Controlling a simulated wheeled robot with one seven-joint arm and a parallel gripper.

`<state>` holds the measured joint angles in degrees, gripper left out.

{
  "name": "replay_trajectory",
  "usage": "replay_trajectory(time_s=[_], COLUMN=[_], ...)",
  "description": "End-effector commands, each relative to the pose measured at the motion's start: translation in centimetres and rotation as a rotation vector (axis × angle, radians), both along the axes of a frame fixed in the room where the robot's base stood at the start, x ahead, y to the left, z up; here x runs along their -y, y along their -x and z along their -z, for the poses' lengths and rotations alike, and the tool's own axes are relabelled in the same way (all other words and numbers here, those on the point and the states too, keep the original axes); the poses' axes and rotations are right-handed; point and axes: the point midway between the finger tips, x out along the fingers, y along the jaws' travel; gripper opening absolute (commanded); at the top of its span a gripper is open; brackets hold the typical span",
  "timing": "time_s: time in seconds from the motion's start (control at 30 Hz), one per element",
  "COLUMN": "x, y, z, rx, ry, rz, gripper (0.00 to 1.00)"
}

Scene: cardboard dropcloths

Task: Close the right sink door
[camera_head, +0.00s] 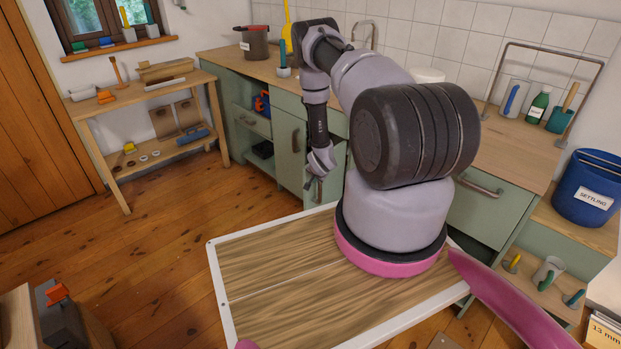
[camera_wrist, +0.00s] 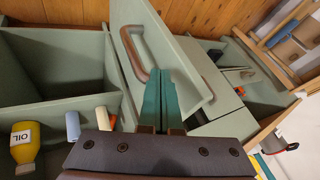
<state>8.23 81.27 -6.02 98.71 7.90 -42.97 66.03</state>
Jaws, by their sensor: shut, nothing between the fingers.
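The sage-green right sink door (camera_wrist: 190,62) stands ajar in the wrist view, with a bronze bar handle (camera_wrist: 136,45) near its left edge. Left of it is an open cabinet compartment (camera_wrist: 50,70). In the head view the right door is mostly hidden behind my arm. My gripper (camera_head: 318,188) is low in front of the sink cabinet there. In the wrist view its teal fingers (camera_wrist: 160,95) are together and empty, overlapping the door below the handle. I cannot tell whether they touch it.
The neighbouring left door (camera_head: 288,145) looks closed. A workbench (camera_head: 125,103) is at the left and a blue bucket (camera_head: 588,188) at the right. The wooden floor (camera_head: 170,225) between the bench and me is clear.

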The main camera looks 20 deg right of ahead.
Motion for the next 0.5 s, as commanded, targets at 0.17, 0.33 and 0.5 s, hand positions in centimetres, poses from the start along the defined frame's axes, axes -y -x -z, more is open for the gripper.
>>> replay_trajectory(time_s=[0.17,0.33,0.5], x=[-0.7,-0.8,-0.8], y=[-1.5,-1.8,-1.8], z=[0.0,0.0,0.0], rx=[-0.002,-0.001,-0.001], ry=[0.000,0.000,0.000], rz=[0.000,0.002,0.002], gripper=[0.00,0.00,0.00])
